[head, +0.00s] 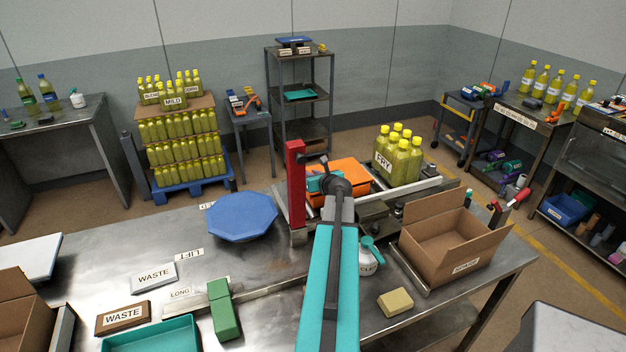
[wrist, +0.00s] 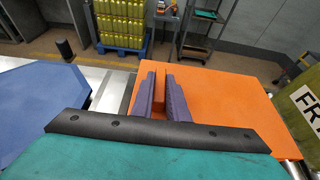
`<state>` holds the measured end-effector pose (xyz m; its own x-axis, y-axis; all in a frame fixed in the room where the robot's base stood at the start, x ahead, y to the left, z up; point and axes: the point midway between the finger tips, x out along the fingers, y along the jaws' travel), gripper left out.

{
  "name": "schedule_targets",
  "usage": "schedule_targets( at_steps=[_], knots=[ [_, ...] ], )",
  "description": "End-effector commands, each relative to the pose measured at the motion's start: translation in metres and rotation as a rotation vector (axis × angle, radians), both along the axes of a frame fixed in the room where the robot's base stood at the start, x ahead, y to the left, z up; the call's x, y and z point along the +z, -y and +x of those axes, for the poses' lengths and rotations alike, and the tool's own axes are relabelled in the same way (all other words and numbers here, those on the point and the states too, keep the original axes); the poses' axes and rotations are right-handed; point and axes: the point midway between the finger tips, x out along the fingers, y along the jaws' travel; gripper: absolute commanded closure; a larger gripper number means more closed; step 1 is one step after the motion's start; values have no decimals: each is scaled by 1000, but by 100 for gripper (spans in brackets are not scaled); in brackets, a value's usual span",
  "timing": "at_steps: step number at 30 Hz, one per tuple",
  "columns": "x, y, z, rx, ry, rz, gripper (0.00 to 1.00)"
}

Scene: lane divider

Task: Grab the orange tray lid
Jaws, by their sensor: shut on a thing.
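The orange tray lid (head: 352,168) lies at the far side of the metal table, partly hidden behind my arm. In the wrist view the orange lid (wrist: 230,95) is a broad flat slab with a narrow raised orange grip near its left side. My gripper (wrist: 160,82) has its purple fingers on either side of that grip and is shut on it. In the head view my gripper (head: 325,183) is over the lid, with its fingertips hard to see.
A red post (head: 296,185) stands just left of the lid. A blue octagonal piece (head: 242,217) lies further left. Yellow-capped FRY bottles (head: 398,158) stand close on the right. A spray bottle (head: 368,260) and an open cardboard box (head: 452,249) are nearer, right of my arm.

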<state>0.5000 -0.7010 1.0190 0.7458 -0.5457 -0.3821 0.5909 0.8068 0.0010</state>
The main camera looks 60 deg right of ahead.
Motion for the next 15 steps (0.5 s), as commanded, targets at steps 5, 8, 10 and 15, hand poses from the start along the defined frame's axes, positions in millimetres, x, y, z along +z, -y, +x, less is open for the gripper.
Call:
schedule_targets(
  at_steps=[5,8,10,15],
  knots=[
    [18,0,-1,-1,0,-4,100],
    [30,0,-1,-1,0,-4,100],
    [39,0,-1,-1,0,-3,100],
    [60,1,-1,-1,0,-3,100]
  ],
)
